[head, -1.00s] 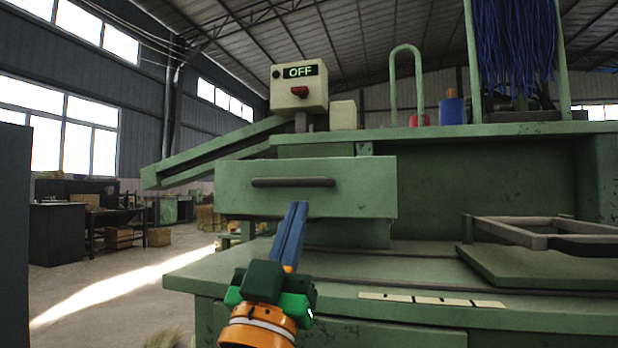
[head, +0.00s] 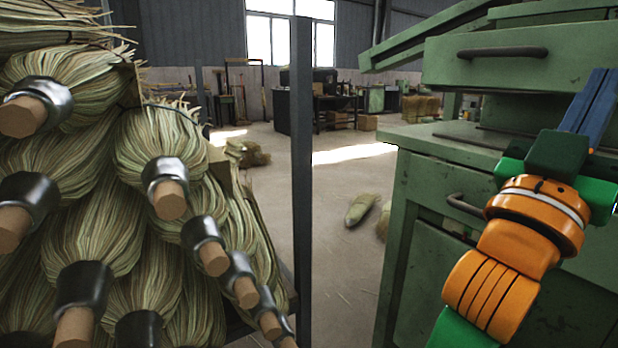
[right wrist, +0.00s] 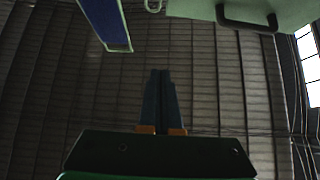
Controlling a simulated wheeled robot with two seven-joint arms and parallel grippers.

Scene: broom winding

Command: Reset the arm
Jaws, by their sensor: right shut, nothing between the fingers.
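My right gripper (head: 592,100) is at the right side of the head view, in front of the green machine (head: 415,240). Its blue fingers are together, point upward and hold nothing. The right wrist view also shows the shut fingers (right wrist: 160,92), pointing up toward the roof. A green drawer front with a dark handle (head: 502,52) is just left of and behind the fingertips in the head view. My left gripper is not in view.
A rack of stacked straw brooms (head: 150,190) with wooden handle ends fills the left. A dark upright post (head: 301,160) stands beside it. Open floor (head: 335,260) lies between post and machine, with straw bundles (head: 362,208) on it.

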